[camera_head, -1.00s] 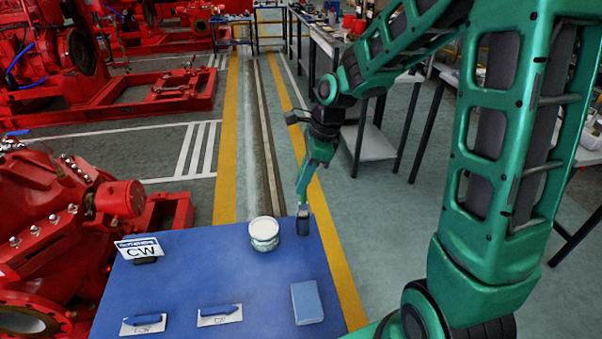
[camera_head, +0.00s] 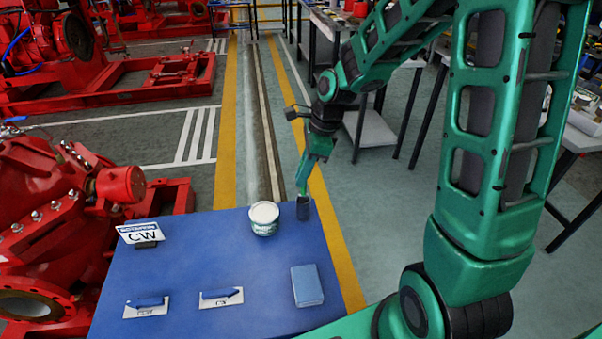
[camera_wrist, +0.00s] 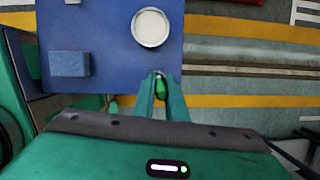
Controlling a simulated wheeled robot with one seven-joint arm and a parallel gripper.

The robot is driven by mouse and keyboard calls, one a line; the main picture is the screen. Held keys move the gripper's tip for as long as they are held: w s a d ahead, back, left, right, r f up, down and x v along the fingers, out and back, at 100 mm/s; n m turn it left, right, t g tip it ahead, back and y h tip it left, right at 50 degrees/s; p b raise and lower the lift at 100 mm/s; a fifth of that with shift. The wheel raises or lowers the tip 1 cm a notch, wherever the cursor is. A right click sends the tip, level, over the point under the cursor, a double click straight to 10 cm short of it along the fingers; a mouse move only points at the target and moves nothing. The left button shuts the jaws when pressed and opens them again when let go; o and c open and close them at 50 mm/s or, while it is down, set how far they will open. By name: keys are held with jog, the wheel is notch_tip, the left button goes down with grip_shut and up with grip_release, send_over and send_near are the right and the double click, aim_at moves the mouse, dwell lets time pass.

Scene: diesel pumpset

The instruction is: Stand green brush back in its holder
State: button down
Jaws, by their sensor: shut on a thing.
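The green brush (camera_head: 303,187) hangs below my gripper (camera_head: 307,172) in the head view, roughly upright and slightly tilted. My gripper is shut on it. A small dark holder (camera_head: 303,209) stands at the far right corner of the blue table (camera_head: 215,260). The brush's lower end meets the holder's mouth in the picture; I cannot tell how far it is inside. In the wrist view the green brush (camera_wrist: 161,88) shows between the fingertips of my gripper (camera_wrist: 160,77), and the holder is not clearly visible.
A white-lidded tub (camera_head: 264,218) stands left of the holder. A blue block (camera_head: 307,285) lies nearer on the table. A CW sign (camera_head: 140,234) and two label plates (camera_head: 146,305) (camera_head: 221,297) are further left. Red pumps (camera_head: 62,220) stand beyond the table's left edge.

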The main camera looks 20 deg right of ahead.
jog(key=shift+f, duration=1.3)
dwell(0.4)
jog(key=c, duration=1.7)
grip_release()
jog(key=shift+r, duration=0.1)
jog(key=shift+r, duration=4.4)
jog(key=s+d+r+n+h, duration=0.1)
jog(key=s+d+n, duration=0.4)
jog(key=s, duration=0.4)
jog(key=s+d+r+n+g+h, duration=0.1)
jog(key=s+d+n, duration=0.4)
jog(key=s, duration=0.4)
jog(key=s+d+r+n+h, duration=0.1)
jog(key=s+d+n, duration=0.4)
jog(key=s+d, duration=0.2)
jog(key=shift+s+d+r, duration=0.1)
jog(key=shift+s+r, duration=0.1)
jog(key=shift+s, duration=0.45)
jog(key=shift+s+d+r, duration=0.1)
jog(key=shift+s+r, duration=0.1)
jog(key=shift+s, duration=0.4)
